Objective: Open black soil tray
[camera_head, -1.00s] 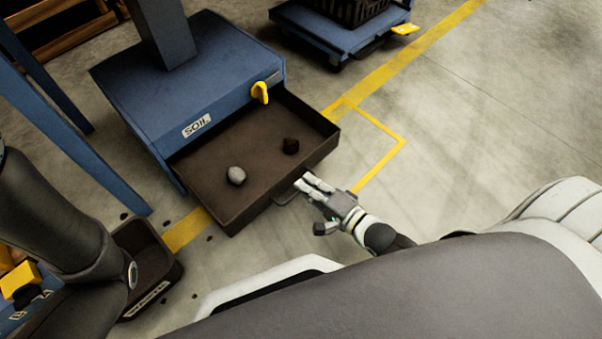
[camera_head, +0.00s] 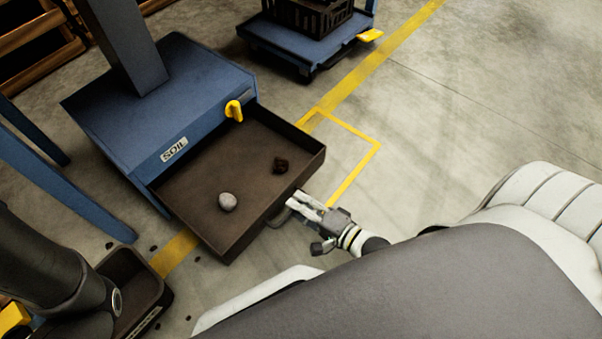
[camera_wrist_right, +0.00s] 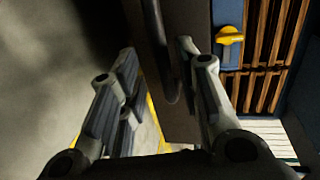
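The black soil tray (camera_head: 190,195) is pulled well out of the blue housing marked SOIL (camera_head: 160,105). It holds a pale grey stone (camera_head: 228,202) and a dark brown clod (camera_head: 280,166). Its bar handle (camera_head: 279,217) is on the front wall and also shows in the right wrist view (camera_wrist_right: 163,60). My right gripper (camera_head: 293,203) is at this handle. In the right wrist view my right gripper (camera_wrist_right: 157,52) has its fingers spread, with the handle between them, nearer the right finger. Contact cannot be told. My left gripper is not in view; my left arm shows at lower left.
A yellow knob (camera_head: 234,110) sits on the housing front. A blue cart (camera_head: 300,50) with a dark crate (camera_head: 308,14) stands behind. A small dark bin (camera_head: 150,291) is at lower left. Blue legs (camera_head: 60,190) stand at left. The floor at right is clear.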

